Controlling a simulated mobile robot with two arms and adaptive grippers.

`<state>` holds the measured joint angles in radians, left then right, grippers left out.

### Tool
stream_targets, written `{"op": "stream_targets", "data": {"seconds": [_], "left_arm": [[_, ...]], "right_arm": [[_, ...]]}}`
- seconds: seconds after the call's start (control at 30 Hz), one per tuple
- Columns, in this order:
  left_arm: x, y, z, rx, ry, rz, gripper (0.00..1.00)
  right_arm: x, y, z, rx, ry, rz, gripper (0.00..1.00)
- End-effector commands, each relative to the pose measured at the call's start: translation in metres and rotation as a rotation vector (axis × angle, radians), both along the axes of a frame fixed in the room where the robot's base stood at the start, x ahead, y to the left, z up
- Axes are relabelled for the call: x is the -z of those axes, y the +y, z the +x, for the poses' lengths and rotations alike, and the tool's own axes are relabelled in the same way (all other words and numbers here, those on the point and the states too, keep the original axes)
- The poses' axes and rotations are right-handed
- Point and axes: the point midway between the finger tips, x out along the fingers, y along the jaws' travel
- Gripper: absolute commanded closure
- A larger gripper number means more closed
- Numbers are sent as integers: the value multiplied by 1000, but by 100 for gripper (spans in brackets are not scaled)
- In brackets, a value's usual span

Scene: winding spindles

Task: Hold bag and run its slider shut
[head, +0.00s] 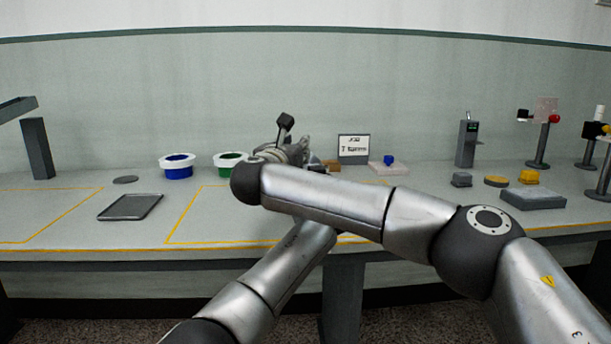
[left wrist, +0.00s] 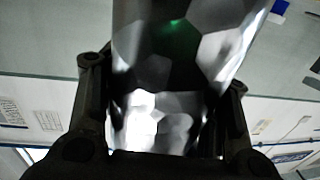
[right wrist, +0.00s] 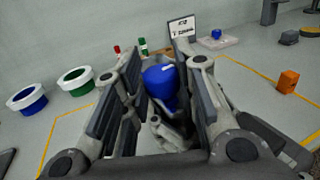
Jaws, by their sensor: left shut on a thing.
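A shiny, silvery, faceted, partly see-through thing (left wrist: 175,60), seemingly the bag, fills the middle of the left wrist view. My left gripper (left wrist: 163,80) is shut on it, one finger at each side. My right gripper (right wrist: 165,70) has its fingers wide apart. A blue rounded thing (right wrist: 160,82) with a white mark shows between these fingers, with gaps beside it. Grey metal parts show below it. I cannot tell whether the blue thing is the slider. In the head view my crossing right arm hides the bag and most of both grippers.
A blue-and-white tub (head: 177,172) and a green-and-white tub (head: 228,165) stand left of the grippers. A grey tray (head: 131,207) lies further left. A sign (head: 354,148) stands behind, beside a pale plate (head: 389,168).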

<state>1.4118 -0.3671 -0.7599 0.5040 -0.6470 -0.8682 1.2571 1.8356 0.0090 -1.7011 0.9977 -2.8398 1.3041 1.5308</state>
Motion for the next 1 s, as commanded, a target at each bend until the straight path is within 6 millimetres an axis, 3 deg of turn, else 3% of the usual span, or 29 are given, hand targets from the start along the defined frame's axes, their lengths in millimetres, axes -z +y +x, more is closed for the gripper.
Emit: {"op": "stream_targets", "data": {"seconds": [0.17, 0.43, 1.0], "left_arm": [[2, 1, 0, -2, 4, 0, 91], [2, 1, 0, -2, 4, -1, 91], [3, 0, 0, -1, 4, -1, 91]], "right_arm": [[0, 0, 0, 0, 0, 0, 100], [0, 0, 3, 2, 0, 1, 100], [-2, 7, 32, -1, -2, 3, 100]]}}
